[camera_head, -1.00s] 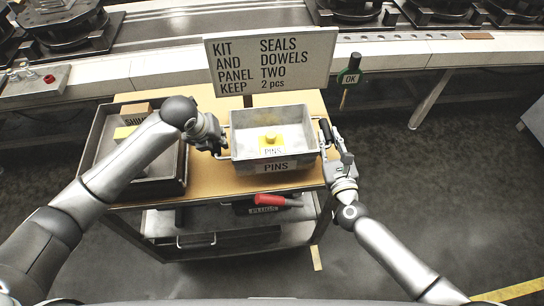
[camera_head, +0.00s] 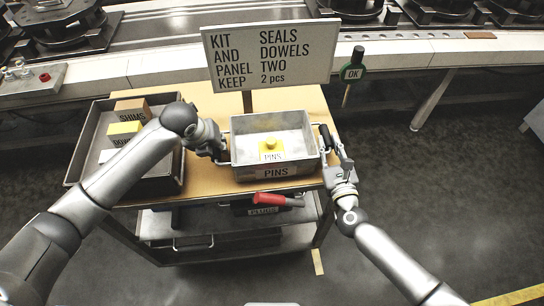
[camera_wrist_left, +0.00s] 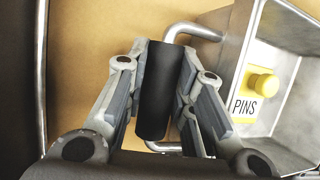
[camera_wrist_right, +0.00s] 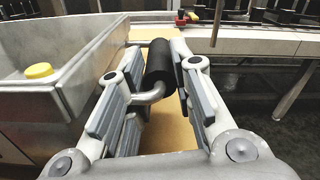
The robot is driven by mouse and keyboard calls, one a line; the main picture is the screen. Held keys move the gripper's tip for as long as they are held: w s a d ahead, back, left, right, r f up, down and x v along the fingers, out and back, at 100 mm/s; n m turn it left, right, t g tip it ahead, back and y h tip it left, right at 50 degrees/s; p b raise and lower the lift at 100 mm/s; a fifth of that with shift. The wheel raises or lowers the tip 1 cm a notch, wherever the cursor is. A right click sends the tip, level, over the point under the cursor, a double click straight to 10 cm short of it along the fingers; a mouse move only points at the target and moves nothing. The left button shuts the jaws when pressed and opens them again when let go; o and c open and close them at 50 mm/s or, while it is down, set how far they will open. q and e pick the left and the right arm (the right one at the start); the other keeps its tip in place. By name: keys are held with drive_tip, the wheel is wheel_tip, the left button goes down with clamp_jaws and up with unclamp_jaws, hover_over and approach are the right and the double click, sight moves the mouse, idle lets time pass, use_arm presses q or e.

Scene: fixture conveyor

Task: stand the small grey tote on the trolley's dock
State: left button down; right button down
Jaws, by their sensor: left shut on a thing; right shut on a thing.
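The small grey tote (camera_head: 242,152), with PINS on its front, is upright at the right part of the trolley's tan top (camera_head: 205,178). I cannot tell whether it rests there or hangs just above. A yellow block with a round knob (camera_head: 271,147) sits inside it. My left gripper (camera_wrist_left: 158,95) is shut on the black grip of the tote's left handle (camera_wrist_left: 157,88). My right gripper (camera_wrist_right: 163,85) is shut on the black grip of the right handle (camera_wrist_right: 160,68). I cannot make out a dock.
A larger dark tray (camera_head: 76,165) with several labelled blocks stands left of the tote. A sign (camera_head: 270,55) stands behind it. A red handle (camera_head: 272,199) and a PLUGS bin (camera_head: 264,211) show below the top. The conveyor runs behind; floor at right is clear.

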use_arm(q)
drive_tip(key=shift+w+a+f, duration=0.1)
drive_tip(key=shift+f, duration=0.15)
use_arm(e)
drive_tip(key=shift+d+f, duration=0.15)
drive_tip(key=shift+f, duration=0.1)
use_arm(q)
drive_tip(key=c, duration=1.2)
unclamp_jaws()
drive_tip(key=shift+r, duration=0.15)
drive_tip(key=shift+c, duration=0.2)
use_arm(e)
drive_tip(key=c, duration=1.3)
unclamp_jaws()
drive_tip(key=shift+r, duration=0.1)
drive_tip(key=shift+o, duration=0.2)
drive_tip(key=shift+s, duration=0.2)
use_arm(q)
drive_tip(key=v, duration=0.8)
use_arm(e)
drive_tip(key=s+d, duration=0.1)
drive_tip(key=s, duration=1)
drive_tip(key=shift+s+d, duration=0.2)
drive_tip(key=shift+s, duration=0.15)
use_arm(q)
drive_tip(key=shift+a, duration=0.1)
